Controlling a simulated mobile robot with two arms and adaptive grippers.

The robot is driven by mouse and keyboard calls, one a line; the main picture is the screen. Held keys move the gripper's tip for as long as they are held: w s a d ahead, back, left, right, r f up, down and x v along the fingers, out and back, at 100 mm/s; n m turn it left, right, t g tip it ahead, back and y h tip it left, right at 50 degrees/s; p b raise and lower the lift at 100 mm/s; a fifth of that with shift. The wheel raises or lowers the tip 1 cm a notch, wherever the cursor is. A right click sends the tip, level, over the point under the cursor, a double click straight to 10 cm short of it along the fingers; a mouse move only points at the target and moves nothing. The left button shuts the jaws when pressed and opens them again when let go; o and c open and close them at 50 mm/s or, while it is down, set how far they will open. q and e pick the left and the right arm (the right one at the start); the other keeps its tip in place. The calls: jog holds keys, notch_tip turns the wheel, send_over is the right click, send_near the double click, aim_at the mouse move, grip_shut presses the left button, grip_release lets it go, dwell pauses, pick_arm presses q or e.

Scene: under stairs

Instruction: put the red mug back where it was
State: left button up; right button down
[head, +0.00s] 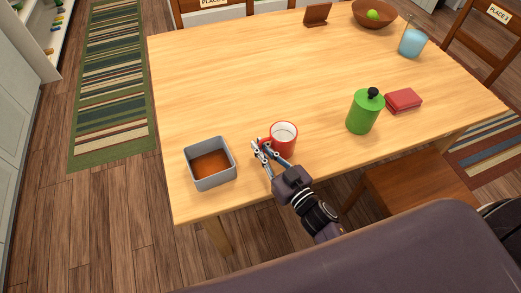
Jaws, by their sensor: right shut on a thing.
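The red mug (284,138), with a pale inside, is upright at the near edge of the wooden table (230,80). Its handle points left. My right gripper (262,147) reaches in from the near side and is shut on the mug at its handle. Whether the mug's base touches the table is hard to tell. My left gripper is not in view.
A grey loaf tin (209,181) with brown contents stands just left of the mug. A green canister (364,112) and red books (403,101) are to the right. A blue glass (412,42), a bowl (390,17) and a brown stand (317,14) are farther back. The table's middle is clear.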

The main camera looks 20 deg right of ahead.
jog(key=shift+r, duration=0.1)
jog(key=c, duration=2.1)
grip_release()
jog(key=shift+s+d, duration=0.1)
jog(key=shift+s, duration=0.25)
jog(key=b+v, duration=0.1)
jog(key=v, duration=1)
jog(key=shift+s+d+r, duration=0.1)
jog(key=shift+s, duration=0.05)
